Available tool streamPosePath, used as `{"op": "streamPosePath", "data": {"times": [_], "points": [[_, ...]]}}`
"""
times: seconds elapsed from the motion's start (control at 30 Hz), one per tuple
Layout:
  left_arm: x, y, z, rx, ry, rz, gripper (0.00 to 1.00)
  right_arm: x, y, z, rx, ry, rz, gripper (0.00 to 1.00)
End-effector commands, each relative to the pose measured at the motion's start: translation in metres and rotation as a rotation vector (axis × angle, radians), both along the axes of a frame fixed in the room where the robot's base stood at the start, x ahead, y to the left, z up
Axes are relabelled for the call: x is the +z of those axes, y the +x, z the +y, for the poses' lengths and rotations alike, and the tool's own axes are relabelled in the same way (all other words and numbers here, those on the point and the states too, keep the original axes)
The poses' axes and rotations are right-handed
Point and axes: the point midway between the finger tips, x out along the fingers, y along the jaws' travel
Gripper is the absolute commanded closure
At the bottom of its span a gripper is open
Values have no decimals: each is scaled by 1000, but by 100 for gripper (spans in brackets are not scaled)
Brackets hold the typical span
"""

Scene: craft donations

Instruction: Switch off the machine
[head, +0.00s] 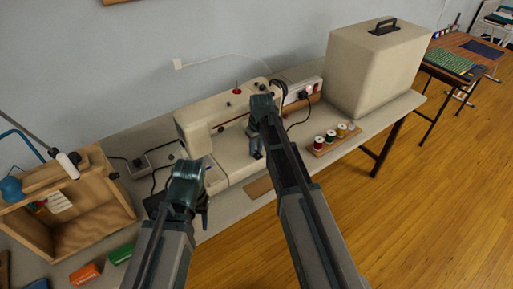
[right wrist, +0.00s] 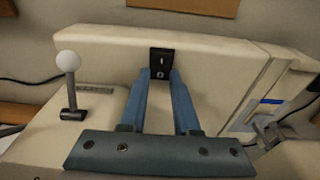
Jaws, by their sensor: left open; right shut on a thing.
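The machine is a cream sewing machine (head: 222,118) on the table against the wall. In the right wrist view its cream body (right wrist: 110,48) fills the middle. A small black switch (right wrist: 161,62) with white marks is set in that body. My right gripper (right wrist: 161,78) has its blue fingertips at the switch's lower part, one on each side, shut on it. In the head view the right gripper (head: 257,152) is in front of the machine, and the switch is hidden. My left gripper (head: 204,212) is open at the machine's front left; its fingers are partly hidden.
A white-knobbed lever (right wrist: 69,62) stands left of the right gripper. A wooden box (head: 85,235) stands left, with orange (head: 85,274) and green (head: 121,254) items nearby. A thread-spool rack (head: 334,140) and a large cream case (head: 370,75) stand right.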

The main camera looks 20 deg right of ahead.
Motion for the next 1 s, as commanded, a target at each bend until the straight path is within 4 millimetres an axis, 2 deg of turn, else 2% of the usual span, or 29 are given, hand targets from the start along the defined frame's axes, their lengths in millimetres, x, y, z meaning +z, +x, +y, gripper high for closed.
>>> {"op": "streamPosePath", "data": {"times": [0.17, 0.2, 0.33, 0.37, 0.77, 1.0], "points": [[0, 0, 0, 0, 0, 0, 50, 0, -1, 0, 0, 0, 0, 100], [0, 0, 0, 0, 0, 0, 50, 0, -1, 0, 0, 0, 0, 67], [0, 0, 0, 0, 0, 0, 50, 0, -1, 0, 0, 0, -1, 43], [0, 0, 0, 0, 0, 0, 50, 0, -1, 0, 0, 0, -1, 40], [3, 0, 0, 0, 0, 0, 50, 3, -1, 0, 0, 1, -2, 40], [22, 0, 0, 0, 0, 0, 50, 22, -3, -1, 0, 1, -2, 40]]}}
